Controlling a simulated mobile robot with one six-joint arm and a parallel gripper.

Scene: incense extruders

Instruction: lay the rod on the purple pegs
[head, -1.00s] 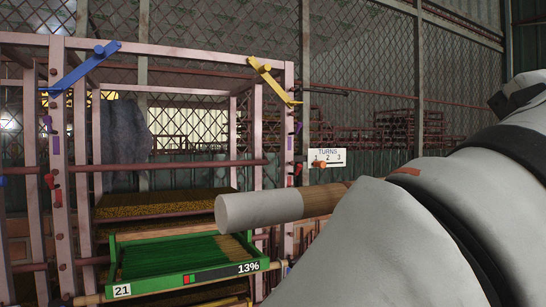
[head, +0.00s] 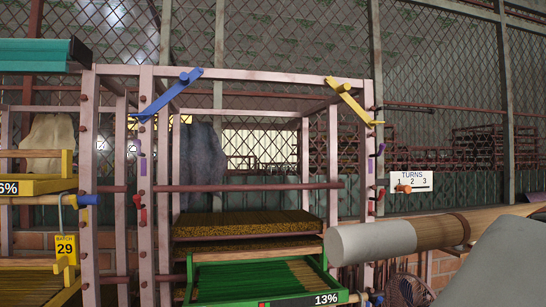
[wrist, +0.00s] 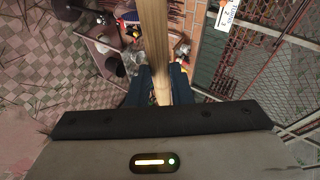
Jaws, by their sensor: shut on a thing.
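A purple peg (head: 142,162) sits on the rack's left front post and another purple peg (head: 372,164) on the right front post. The rod's grey end is lower than both pegs and apart from them. The rod's far right part is cut off.
Red pegs (head: 138,208) sit below the purple ones. A dark red bar (head: 240,187) crosses the rack. A blue lever (head: 168,94) and a yellow lever (head: 354,102) tilt at the top. A green tray (head: 196,280) is low inside.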

